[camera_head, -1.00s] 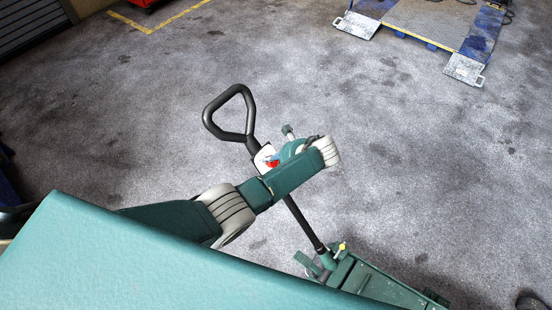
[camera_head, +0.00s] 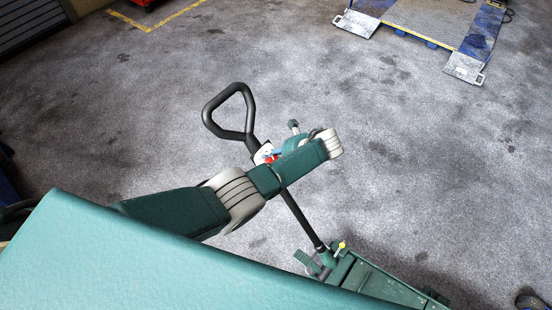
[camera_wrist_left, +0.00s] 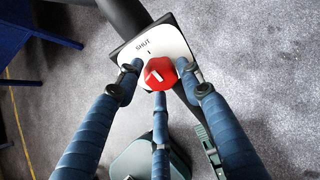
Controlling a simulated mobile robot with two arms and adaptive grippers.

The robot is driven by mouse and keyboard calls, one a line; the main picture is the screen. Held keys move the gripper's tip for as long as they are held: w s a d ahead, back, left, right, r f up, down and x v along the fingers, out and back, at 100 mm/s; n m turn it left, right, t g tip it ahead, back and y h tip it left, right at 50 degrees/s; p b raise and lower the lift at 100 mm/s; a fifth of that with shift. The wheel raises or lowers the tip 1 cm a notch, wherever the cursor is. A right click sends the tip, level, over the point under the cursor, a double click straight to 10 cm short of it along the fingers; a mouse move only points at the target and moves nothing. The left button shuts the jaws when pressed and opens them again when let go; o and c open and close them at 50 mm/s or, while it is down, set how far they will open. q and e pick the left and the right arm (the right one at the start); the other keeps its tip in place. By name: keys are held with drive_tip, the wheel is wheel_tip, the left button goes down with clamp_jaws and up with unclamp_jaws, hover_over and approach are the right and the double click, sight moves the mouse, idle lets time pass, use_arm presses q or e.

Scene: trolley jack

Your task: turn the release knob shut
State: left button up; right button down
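The red release knob (camera_wrist_left: 157,74) sits on a white plate (camera_wrist_left: 172,43) marked SHUT with a short tick. Its white line slants up and left, not clearly in line with the tick. In the head view the knob (camera_head: 268,159) shows small beside my wrist, on the jack's black handle (camera_head: 250,122). My left gripper (camera_wrist_left: 159,78) has its three blue fingers spread around the knob, one at each side and one below. A small gap shows at the left finger; contact at the right one is unclear. My right gripper is not in view.
The green trolley jack (camera_head: 375,283) stands at the lower right, partly hidden by my own body. A blue-edged lift platform (camera_head: 425,22) lies at the back right. The concrete floor (camera_head: 420,150) around the handle is clear.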

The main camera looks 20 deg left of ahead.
use_arm(q)
drive_tip(key=shift+o, duration=1.3)
drive_tip(key=shift+w+a+r, duration=0.1)
drive_tip(key=shift+w+a, duration=0.05)
drive_tip(key=shift+a, duration=0.05)
drive_tip(key=v, duration=1.1)
drive_tip(key=shift+d+r, duration=0.2)
drive_tip(key=shift+r, duration=0.1)
